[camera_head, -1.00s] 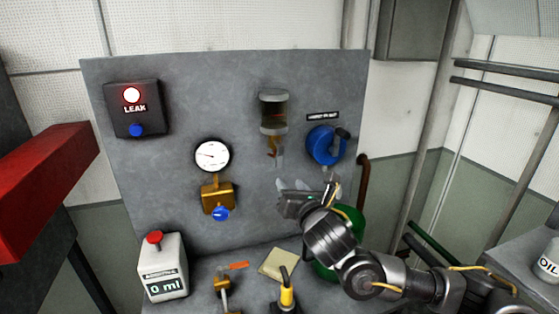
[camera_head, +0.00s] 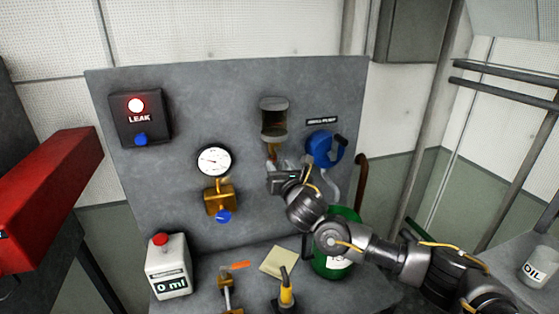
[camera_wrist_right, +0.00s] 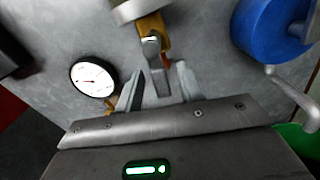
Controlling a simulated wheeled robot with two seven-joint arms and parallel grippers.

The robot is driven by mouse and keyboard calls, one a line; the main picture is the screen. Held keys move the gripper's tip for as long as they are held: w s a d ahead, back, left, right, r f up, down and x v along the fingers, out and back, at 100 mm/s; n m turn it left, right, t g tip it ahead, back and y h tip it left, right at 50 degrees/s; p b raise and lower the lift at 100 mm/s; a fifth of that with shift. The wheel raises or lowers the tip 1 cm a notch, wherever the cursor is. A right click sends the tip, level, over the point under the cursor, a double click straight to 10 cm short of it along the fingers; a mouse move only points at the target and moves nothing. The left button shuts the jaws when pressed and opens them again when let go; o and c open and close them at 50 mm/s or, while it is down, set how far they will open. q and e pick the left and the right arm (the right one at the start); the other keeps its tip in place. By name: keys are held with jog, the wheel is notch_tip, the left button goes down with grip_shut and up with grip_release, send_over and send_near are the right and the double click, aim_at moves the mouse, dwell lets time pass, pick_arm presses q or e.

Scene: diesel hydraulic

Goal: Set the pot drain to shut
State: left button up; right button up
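The glass pot (camera_head: 274,118) is mounted on the grey panel, right of centre. Its brass pot drain (camera_head: 272,152) hangs below it. In the right wrist view the drain shows as a brass body (camera_wrist_right: 152,28) with a grey lever (camera_wrist_right: 153,48) hanging down from it. My right gripper (camera_head: 289,166) is just below the drain, its fingers pointing up at the panel. In the right wrist view its two fingers (camera_wrist_right: 160,88) are spread, with the lever's lower end between or just in front of them. I cannot tell whether they touch it. My left gripper is not in view.
A blue round pump (camera_head: 320,148) is close on the right, with a green cylinder (camera_head: 345,215) below. A gauge (camera_head: 213,160) and brass valve (camera_head: 220,199) are to the left. A lit LEAK box (camera_head: 140,118), a white jug (camera_head: 168,266) and a yellow-handled tool (camera_head: 287,290) also show.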

jog(key=shift+w+a, duration=0.15)
jog(key=shift+w, duration=0.3)
grip_shut()
jog(key=shift+f, duration=0.1)
